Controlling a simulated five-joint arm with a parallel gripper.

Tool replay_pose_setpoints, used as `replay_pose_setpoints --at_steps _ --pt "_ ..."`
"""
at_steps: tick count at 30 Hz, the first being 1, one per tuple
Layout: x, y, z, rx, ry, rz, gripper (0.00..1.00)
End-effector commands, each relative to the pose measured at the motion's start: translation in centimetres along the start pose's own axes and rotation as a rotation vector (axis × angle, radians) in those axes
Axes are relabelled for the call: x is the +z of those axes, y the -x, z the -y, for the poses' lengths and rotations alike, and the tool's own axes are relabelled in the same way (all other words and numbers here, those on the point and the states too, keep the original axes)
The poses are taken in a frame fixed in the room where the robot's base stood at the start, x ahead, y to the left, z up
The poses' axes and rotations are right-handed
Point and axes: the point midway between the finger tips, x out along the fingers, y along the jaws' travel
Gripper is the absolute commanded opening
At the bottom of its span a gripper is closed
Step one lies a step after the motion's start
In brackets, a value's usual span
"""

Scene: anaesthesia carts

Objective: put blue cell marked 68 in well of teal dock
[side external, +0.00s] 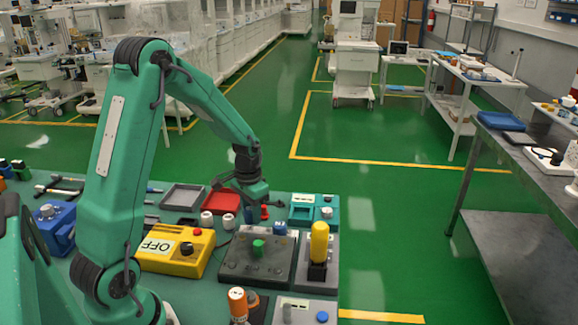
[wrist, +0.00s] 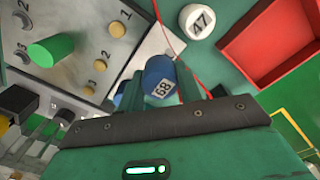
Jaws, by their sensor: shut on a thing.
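The blue cell (wrist: 159,72) marked 68 is between the fingers of my gripper (wrist: 160,84) in the wrist view, its number facing the camera. My gripper is shut on it. In the side external view my gripper (side external: 252,198) is over the far part of the bench, left of the teal dock (side external: 302,213). The dock is not recognisable in the wrist view.
A white cell (wrist: 196,21) marked 47 stands near an open red tray (wrist: 272,42). A grey panel with a green knob (side external: 258,248), a yellow OFF box (side external: 172,250) and an upright yellow handle (side external: 319,242) stand nearer. A grey tray (side external: 183,197) lies left of the red one.

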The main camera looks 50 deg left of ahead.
Motion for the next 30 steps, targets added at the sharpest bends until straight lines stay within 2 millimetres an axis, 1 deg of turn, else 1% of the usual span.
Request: replay_pose_setpoints --at_steps 6,9,25,26,28,29,30 --pt "0.1 -2.2 -0.1 0.001 0.000 0.004 0.11" --pt "0.0 -3.0 -0.1 0.001 0.000 0.002 0.11" --pt "0.0 -3.7 -0.1 0.000 0.000 0.001 0.11" --pt "0.0 -3.7 -0.1 0.000 0.000 0.001 0.39" --pt "0.0 -3.7 -0.1 0.000 0.000 0.001 0.52" --pt "0.0 -3.7 -0.1 0.000 0.000 0.001 0.56" --pt "0.0 -3.6 -0.1 0.000 0.000 0.001 0.56"
